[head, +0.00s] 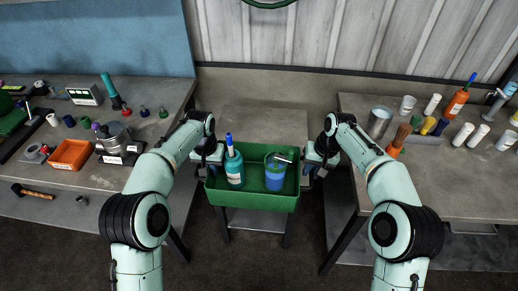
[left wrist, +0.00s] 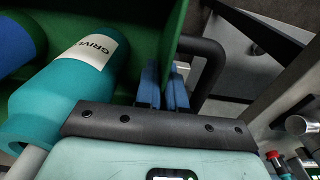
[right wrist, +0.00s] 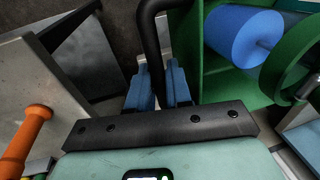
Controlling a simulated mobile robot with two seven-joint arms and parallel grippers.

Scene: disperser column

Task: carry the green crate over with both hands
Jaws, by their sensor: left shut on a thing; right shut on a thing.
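The green crate (head: 250,200) is between my two arms, in the middle of the head view. It looks level. A teal bottle (head: 234,170) with a blue top stands in its left half, and a blue and green round item (head: 275,175) is in its right half. My left gripper (head: 214,160) is shut on the crate's left dark handle (left wrist: 208,65). My right gripper (head: 312,160) is shut on its right dark handle (right wrist: 150,30). The crate's underside is hidden, so I cannot tell whether it touches anything below.
A low grey table (head: 262,122) with a bare top is behind the crate. A left bench (head: 60,190) holds an orange bin (head: 71,154), a pot and tools. A right bench (head: 450,190) holds bottles, cups and a metal cylinder (head: 379,122). A corrugated wall closes the back.

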